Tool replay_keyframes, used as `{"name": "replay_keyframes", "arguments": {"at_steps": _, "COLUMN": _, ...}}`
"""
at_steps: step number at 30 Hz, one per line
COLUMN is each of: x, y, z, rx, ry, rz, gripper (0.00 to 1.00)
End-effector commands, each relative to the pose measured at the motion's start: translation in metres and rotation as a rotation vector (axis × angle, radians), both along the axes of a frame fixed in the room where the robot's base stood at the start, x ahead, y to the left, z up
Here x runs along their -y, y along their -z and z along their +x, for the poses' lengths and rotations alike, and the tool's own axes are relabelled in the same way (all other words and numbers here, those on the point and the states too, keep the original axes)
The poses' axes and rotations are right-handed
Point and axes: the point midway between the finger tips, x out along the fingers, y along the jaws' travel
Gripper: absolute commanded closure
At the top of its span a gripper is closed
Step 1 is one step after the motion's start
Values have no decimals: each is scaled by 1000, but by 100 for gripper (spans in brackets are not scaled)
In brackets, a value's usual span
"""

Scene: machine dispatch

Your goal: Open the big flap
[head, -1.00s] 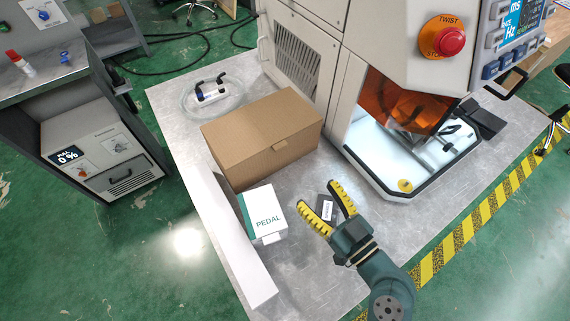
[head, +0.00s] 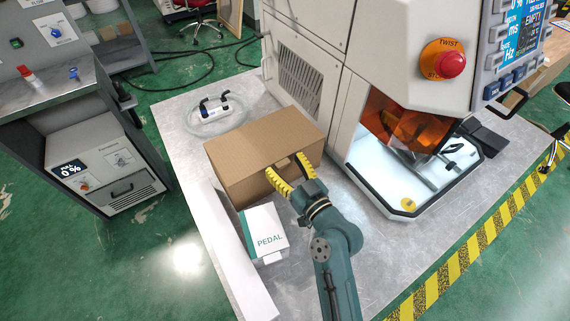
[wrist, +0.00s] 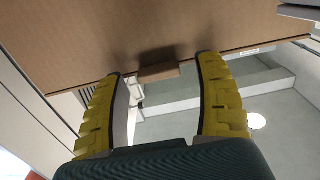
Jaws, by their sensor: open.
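A closed brown cardboard box (head: 250,140) stands on the metal table, its large top flap (head: 262,122) lying flat. My gripper (head: 287,166) is at the box's front edge, open, with yellow ridged fingers. In the wrist view the box (wrist: 140,35) fills the upper part. A small cardboard tab (wrist: 158,72) juts from its edge between the two fingers of my gripper (wrist: 160,66). The fingers are apart from the tab on both sides and hold nothing. Whether the fingertips touch the box cannot be told.
A white box marked PEDAL (head: 263,232) stands just left of my arm, beside a long white block (head: 243,262). A machine with an orange window (head: 400,125) stands close on the right. A coiled hose (head: 213,112) lies behind the box. The table front right is clear.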

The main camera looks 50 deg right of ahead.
Motion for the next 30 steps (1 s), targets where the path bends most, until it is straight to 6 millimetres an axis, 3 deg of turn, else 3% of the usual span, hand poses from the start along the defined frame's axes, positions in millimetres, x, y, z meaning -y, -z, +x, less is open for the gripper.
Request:
{"name": "replay_keyframes", "arguments": {"at_steps": 8, "x": 0, "y": 0, "z": 2, "rx": 0, "ry": 0, "rz": 0, "gripper": 30}}
{"name": "replay_keyframes", "arguments": {"at_steps": 19, "x": 0, "y": 0, "z": 2, "rx": 0, "ry": 0, "rz": 0, "gripper": 99}}
{"name": "replay_keyframes", "arguments": {"at_steps": 30, "x": -6, "y": -8, "z": 6, "rx": -18, "ry": -13, "rz": 6, "gripper": 100}}
